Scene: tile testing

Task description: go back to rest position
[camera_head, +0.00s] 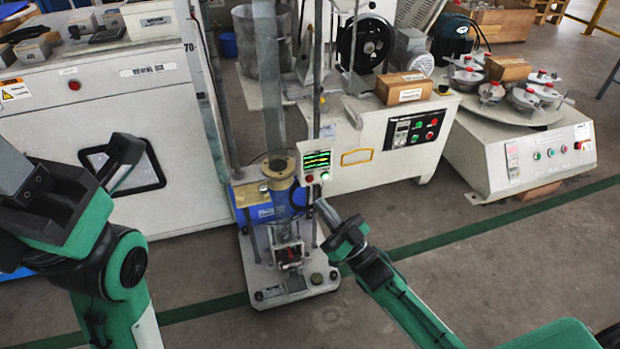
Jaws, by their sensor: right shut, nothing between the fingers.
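My right gripper (325,212) is shut with nothing in it. Its narrow tip points up and left, in front of the testing machine's post and just below a small control box (314,161) with a lit green display. I cannot tell whether it touches the machine. The testing machine (279,196) has a blue body, a brass-coloured ring on top and a pale base on the floor. My left arm is at the left, bent upward. Its dark gripper (112,167) is in front of the white cabinet, and its jaw opening does not show clearly.
The large white cabinet (190,120) stands behind my left arm. A white machine (385,140) with a cardboard box (404,88) on it stands behind the tester. A round-table machine (515,110) is at the right. The grey floor (480,260) is open at front right, crossed by a green line.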

